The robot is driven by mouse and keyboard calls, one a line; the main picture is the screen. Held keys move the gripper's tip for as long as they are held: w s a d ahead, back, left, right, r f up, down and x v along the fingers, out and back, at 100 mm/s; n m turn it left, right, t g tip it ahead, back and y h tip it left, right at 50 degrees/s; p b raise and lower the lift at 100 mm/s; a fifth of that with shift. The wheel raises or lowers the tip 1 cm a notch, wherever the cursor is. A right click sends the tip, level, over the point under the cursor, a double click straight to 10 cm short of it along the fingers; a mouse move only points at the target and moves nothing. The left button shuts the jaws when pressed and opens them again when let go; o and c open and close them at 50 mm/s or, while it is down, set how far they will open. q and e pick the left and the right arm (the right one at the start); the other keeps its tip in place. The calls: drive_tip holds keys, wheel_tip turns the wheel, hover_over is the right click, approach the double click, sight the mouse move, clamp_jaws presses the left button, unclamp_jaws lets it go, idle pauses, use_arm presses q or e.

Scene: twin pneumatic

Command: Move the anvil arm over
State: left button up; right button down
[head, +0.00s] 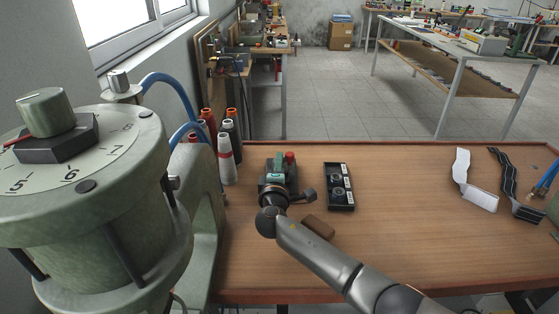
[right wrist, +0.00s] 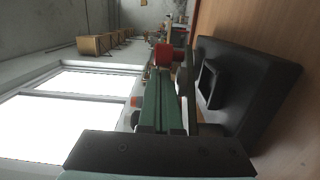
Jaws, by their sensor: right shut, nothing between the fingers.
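I cannot tell whether the fingers touch the device. A large grey-green machine (head: 95,190) with a numbered dial fills the left of the head view. I cannot tell which part is the anvil arm. My left gripper is out of view.
A black tray with round parts (head: 340,187) and a brown block (head: 318,227) lie on the wooden bench (head: 400,200). Thread cones (head: 226,160) stand by the machine. White (head: 475,185) and black strips (head: 515,190) lie at right. The bench's middle right is clear.

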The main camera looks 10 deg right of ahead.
drive_tip(key=shift+w+d, duration=0.1)
drive_tip(key=shift+w, duration=0.25)
drive_tip(key=shift+s+d+f+m+h+b, duration=0.15)
drive_tip(key=shift+s+d+m+h+b, duration=0.2)
drive_tip(key=shift+h+b, duration=0.25)
drive_tip(key=shift+s+d+m+g+h, duration=0.1)
drive_tip(key=shift+d+m+g+h, duration=0.15)
drive_tip(key=shift+g+h, duration=0.15)
drive_tip(key=shift+s, duration=0.1)
